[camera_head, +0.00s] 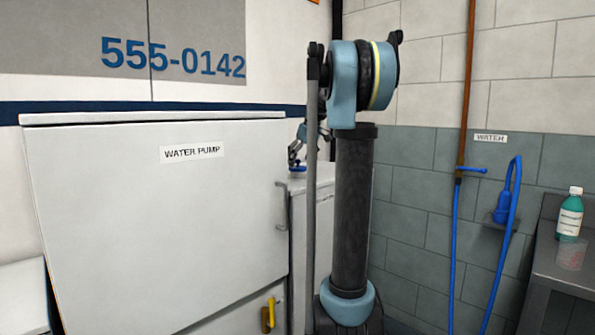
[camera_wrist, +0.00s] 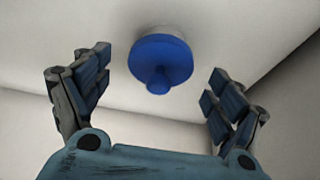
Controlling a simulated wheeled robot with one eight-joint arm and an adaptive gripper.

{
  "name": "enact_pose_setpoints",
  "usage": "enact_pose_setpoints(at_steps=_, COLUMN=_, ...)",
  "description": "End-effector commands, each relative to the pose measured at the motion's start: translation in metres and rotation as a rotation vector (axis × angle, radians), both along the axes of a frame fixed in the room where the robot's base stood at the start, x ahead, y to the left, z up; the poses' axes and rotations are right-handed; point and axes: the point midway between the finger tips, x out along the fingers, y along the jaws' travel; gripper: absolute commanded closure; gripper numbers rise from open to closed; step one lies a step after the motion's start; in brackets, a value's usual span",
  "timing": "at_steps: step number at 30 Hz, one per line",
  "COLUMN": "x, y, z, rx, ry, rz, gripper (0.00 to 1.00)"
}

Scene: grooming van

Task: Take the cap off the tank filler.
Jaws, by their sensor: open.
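The blue tank filler cap (camera_wrist: 160,58) is round with a small knob at its middle. In the wrist view it sits on a pale surface, between and a little beyond my open fingers, with gaps at both sides. My gripper (camera_wrist: 155,82) is empty. In the head view my gripper (camera_head: 296,152) is partly hidden behind my arm, just above a small blue part of the cap (camera_head: 297,169) on top of a light grey cabinet (camera_head: 303,184). The filler under the cap is hidden.
A white door labelled "WATER PUMP" (camera_head: 150,215) stands to the left, with a handle (camera_head: 281,207) near the cabinet. A yellow part (camera_head: 269,315) shows below it. At the right are a blue hose (camera_head: 455,240), a copper pipe (camera_head: 466,80) and a bottle (camera_head: 570,213) on a grey counter (camera_head: 575,270).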

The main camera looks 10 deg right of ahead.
Motion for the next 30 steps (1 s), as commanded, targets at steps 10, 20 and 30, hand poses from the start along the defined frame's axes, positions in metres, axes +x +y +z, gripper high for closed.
enact_pose_setpoints(at_steps=10, x=0.0043, y=0.0031, z=-0.0139, rx=0.000, ry=0.000, rz=-0.001, gripper=0.13)
enact_pose_setpoints(at_steps=20, x=0.0045, y=0.0021, z=-0.0138, rx=0.000, ry=0.000, rz=-0.002, gripper=0.53)
enact_pose_setpoints(at_steps=30, x=0.0045, y=0.0012, z=-0.0101, rx=0.000, ry=0.000, rz=-0.003, gripper=0.53)
